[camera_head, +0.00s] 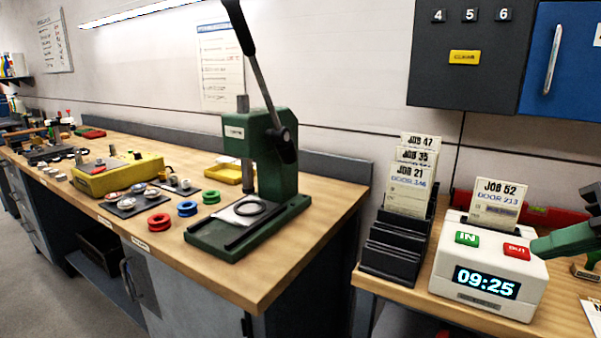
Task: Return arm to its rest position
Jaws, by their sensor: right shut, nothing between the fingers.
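My right gripper (538,246) comes in from the right edge, green, with its fingers shut and empty. Its tip is just right of the red OUT button (516,251) on a white time clock (486,272); I cannot tell whether it touches. The clock has a green IN button (467,239) and a display (486,282) reading 09:25. A card marked JOB 52 (498,205) stands upright in its top slot. My left gripper is not in view.
A black card rack (392,247) with several job cards stands left of the clock. A green lever press (262,165) stands on the long wooden bench (290,262), among coloured rings and trays. A red level (553,217) lies behind the clock. Cabinets hang above.

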